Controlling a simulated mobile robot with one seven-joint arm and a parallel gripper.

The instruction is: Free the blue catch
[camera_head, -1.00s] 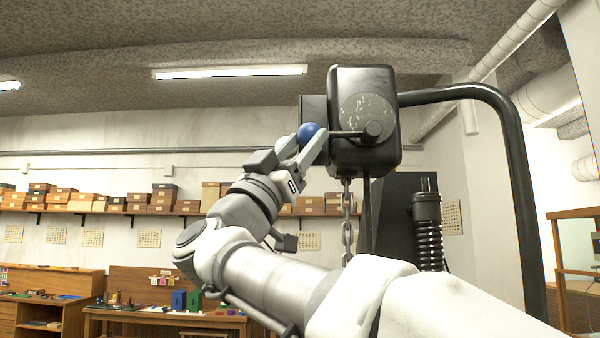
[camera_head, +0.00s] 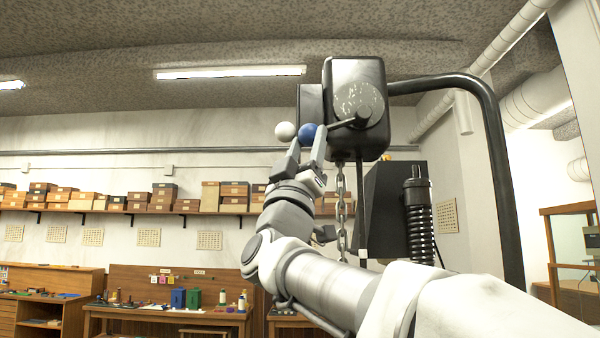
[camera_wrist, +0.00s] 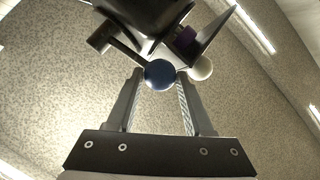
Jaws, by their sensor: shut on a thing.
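The blue catch is a round blue knob (camera_head: 308,133) on the end of a dark lever (camera_head: 340,124). The lever runs down and left from a round hub on a black housing (camera_head: 355,90). My gripper (camera_head: 305,146) reaches up from below and is shut on the blue knob. In the wrist view the blue knob (camera_wrist: 159,74) sits between the fingertips (camera_wrist: 160,80). A white ball (camera_head: 285,131) is just left of the blue knob; in the wrist view it shows beside the right fingertip (camera_wrist: 200,69). A small purple part (camera_wrist: 186,38) shows near the housing.
A thick black bent pipe (camera_head: 490,110) runs right of the housing. A chain (camera_head: 341,205) and a dark rod hang below it. A black coiled spring (camera_head: 418,222) stands lower right. A shelf with boxes (camera_head: 150,200) and workbenches are far behind.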

